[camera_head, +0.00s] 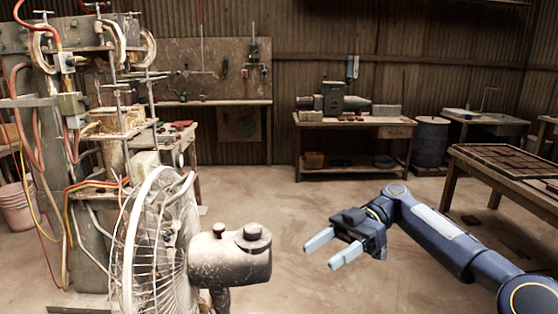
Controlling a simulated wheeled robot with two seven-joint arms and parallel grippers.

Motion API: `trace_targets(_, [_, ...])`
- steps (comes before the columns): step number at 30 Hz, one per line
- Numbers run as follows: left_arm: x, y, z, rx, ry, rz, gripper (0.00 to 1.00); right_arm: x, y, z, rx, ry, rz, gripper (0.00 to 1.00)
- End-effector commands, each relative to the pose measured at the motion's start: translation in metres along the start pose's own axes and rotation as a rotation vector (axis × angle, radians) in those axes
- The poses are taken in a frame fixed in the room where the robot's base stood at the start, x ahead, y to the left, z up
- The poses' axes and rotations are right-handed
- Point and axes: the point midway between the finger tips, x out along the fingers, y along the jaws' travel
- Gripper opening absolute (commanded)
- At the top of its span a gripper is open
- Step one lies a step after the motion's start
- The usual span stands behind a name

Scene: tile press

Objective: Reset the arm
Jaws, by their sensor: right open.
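My right gripper (333,247) is at the end of my dark blue right arm (440,235), which comes in from the lower right. Its two pale fingers are spread apart and point to the left. Nothing is between them. The gripper is in free air above the bare concrete floor, to the right of a dusty fan. My left gripper and left arm do not show in this view.
A caged fan (150,245) with a grey motor housing (230,258) stands close at the lower left. A press with hoses (60,150) is behind it. A wooden table (500,170) stands at the right, a workbench (350,122) at the back. The middle floor (270,195) is clear.

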Motion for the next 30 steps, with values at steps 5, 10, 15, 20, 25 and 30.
trace_targets(5, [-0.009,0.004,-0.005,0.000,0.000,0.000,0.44,0.021,-0.015,-0.012,0.155,-0.135,0.070,0.57])
trace_targets(10, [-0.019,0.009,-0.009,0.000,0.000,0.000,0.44,0.041,-0.035,-0.015,0.350,-0.281,0.198,0.57])
trace_targets(15, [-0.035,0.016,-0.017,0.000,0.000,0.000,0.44,0.052,-0.075,-0.007,0.626,-0.437,0.468,0.57])
trace_targets(20, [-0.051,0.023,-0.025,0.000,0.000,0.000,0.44,0.048,-0.128,0.014,0.890,-0.477,0.823,0.57])
trace_targets(25, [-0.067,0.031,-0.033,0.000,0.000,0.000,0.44,0.040,-0.190,0.042,1.104,-0.359,1.192,0.57])
trace_targets(30, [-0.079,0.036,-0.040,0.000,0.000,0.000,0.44,0.042,-0.234,0.072,1.233,-0.145,1.447,0.57])
